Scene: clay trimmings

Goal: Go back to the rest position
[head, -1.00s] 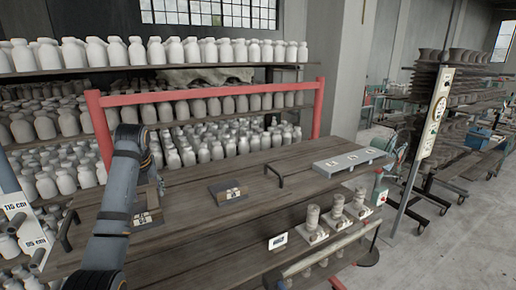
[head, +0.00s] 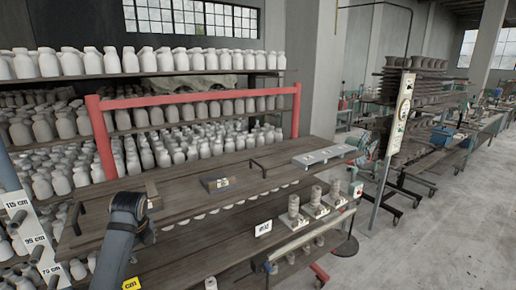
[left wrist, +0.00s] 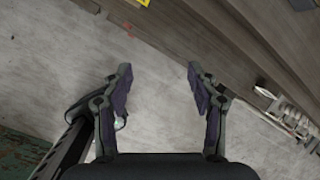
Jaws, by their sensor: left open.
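My left gripper (left wrist: 159,88) is open in the left wrist view, its two dark fingers apart with nothing between them. Grey floor (left wrist: 158,110) shows between and beyond the fingers. In the head view my left arm rises from the bottom left and bends at a dark joint in front of the wooden workbench (head: 230,165). The arm hides part of the bench's front left. My right gripper is in neither view.
A small dark block (head: 218,184) and a light grey tray (head: 323,156) lie on the bench. Clay cylinders (head: 293,207) stand on the lower ledge. A red rail (head: 200,98) and bottle shelves are behind. Open floor (head: 420,245) lies right.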

